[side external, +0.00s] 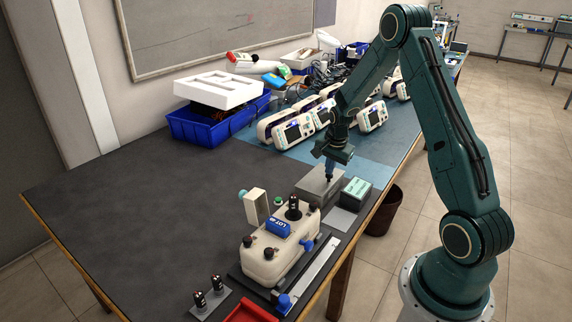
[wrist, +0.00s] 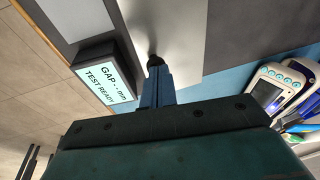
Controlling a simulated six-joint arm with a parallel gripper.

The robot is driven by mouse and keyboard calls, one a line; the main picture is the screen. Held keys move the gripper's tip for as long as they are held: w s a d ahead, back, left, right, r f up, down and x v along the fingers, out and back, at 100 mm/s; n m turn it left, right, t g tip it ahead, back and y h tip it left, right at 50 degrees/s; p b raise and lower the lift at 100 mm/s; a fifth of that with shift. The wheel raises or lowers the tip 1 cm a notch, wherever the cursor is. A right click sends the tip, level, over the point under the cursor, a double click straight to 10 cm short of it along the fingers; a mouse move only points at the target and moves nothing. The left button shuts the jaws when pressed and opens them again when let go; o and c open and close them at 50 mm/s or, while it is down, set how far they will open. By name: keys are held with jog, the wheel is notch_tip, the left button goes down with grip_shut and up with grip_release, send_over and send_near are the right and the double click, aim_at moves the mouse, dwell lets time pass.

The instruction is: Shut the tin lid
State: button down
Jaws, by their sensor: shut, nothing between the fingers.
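The tin (side external: 312,187) is a plain grey metal box near the right edge of the bench. Its smooth lid (wrist: 185,30) fills the top middle of the wrist view. My gripper (side external: 329,179) points down at the lid's top with its fingers together and empty. In the wrist view the dark fingertips (wrist: 155,61) are over the lid; whether they touch it I cannot tell. The lid looks roughly level, but its seam and any gap are too small to make out. A small display box (wrist: 101,82) beside the tin reads "GAP -- mm" and "TEST READY".
A grey plate (side external: 341,218) lies in front of the display box. A cream device (side external: 270,258) with knobs stands nearer the camera. Several white monitors (side external: 292,131) and a blue bin (side external: 205,128) are behind. The bench's left half (side external: 130,210) is clear.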

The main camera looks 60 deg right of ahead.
jog(key=shift+s+f, duration=0.2)
jog(key=shift+f, duration=0.05)
dwell(0.3)
jog(key=shift+r, duration=3.05)
jog(key=shift+a+r, duration=0.1)
